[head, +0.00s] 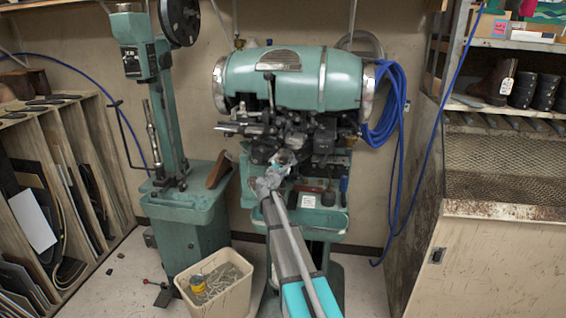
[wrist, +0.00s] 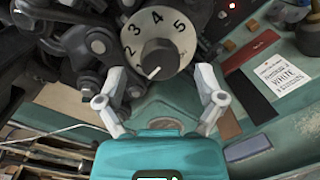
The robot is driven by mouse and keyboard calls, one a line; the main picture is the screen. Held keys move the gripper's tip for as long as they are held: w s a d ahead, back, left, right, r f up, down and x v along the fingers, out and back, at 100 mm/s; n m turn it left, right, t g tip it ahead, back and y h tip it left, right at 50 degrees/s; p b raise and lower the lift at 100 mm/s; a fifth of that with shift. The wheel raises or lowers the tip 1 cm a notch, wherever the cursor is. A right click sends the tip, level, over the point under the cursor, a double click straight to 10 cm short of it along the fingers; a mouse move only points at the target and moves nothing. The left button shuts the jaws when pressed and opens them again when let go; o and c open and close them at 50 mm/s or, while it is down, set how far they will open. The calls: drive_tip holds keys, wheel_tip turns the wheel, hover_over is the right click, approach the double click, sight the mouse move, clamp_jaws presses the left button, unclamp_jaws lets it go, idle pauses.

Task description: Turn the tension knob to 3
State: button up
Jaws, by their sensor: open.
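The tension knob (wrist: 158,57) is black and sits at the middle of a pale round dial (wrist: 186,42) with dark numerals, in the upper middle of the wrist view. Its white pointer line points down and slightly left, while the 3 is at the dial's upper left. My gripper (wrist: 160,75) is open, with one finger to each side of the dial's lower part. I see no clear contact with the knob. In the head view my gripper (head: 283,160) is at the front of the green stitcher (head: 290,75); the knob cannot be made out there.
Dark linkages (wrist: 60,45) crowd the dial's left side. A white label card (wrist: 282,73) and a red piece lie on the green tray at right. A scrap bin (head: 217,285) stands on the floor. Blue hose (head: 388,105) hangs right of the machine.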

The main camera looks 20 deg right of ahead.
drive_tip(key=shift+x, duration=1.3)
drive_tip(key=shift+c, duration=0.2)
drive_tip(key=c, duration=1.1)
